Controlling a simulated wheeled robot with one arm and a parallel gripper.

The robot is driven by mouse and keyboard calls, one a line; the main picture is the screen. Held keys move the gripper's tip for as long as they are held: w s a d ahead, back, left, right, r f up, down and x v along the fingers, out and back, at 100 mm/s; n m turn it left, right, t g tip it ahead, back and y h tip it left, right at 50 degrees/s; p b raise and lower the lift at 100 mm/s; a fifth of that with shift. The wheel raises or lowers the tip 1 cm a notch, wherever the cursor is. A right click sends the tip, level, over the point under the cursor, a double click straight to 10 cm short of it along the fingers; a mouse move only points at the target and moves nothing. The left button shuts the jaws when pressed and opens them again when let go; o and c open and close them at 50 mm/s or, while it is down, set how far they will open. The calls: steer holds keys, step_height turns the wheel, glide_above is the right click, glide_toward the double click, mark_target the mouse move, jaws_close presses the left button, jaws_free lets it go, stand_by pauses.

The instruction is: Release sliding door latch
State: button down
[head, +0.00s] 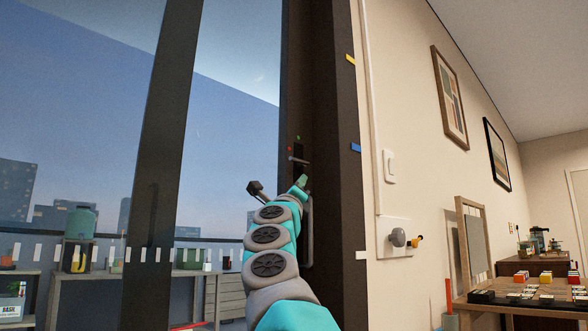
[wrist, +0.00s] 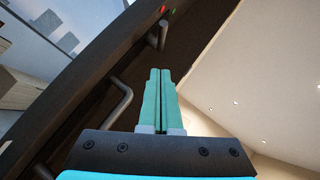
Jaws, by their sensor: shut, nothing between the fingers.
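The sliding door's dark frame (head: 293,70) stands upright ahead of me. The latch (head: 298,160) is a small dark lever on it, with a red and a green mark just above. In the wrist view the latch (wrist: 162,36) sticks out of the dark frame just beyond my fingertips. My gripper (head: 303,181) is just below the latch in the head view. In the wrist view my gripper (wrist: 160,72) has its teal fingers together with nothing between them. I cannot tell whether the fingertips touch the latch. A curved door handle (wrist: 121,102) is to the left of the fingers.
The dark jamb (head: 340,200) with yellow, blue and white tabs stands right of the latch. A light switch (head: 389,167) and a wall fitting with knobs (head: 398,237) are further right. A wooden table (head: 520,311) with small items stands at lower right. Glass fills the left.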

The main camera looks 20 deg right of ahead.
mark_target(299, 162)
steer(key=w+r+p, duration=0.2)
steer(key=r+p, duration=0.1)
steer(key=w+d+r+p, duration=0.1)
steer(key=shift+r+p, duration=0.25)
steer(key=shift+p, duration=0.05)
steer(key=shift+w+a+r+p, duration=0.2)
steer(key=shift+w+p, duration=0.15)
steer(key=shift+w, duration=0.05)
steer(key=shift+r, duration=0.15)
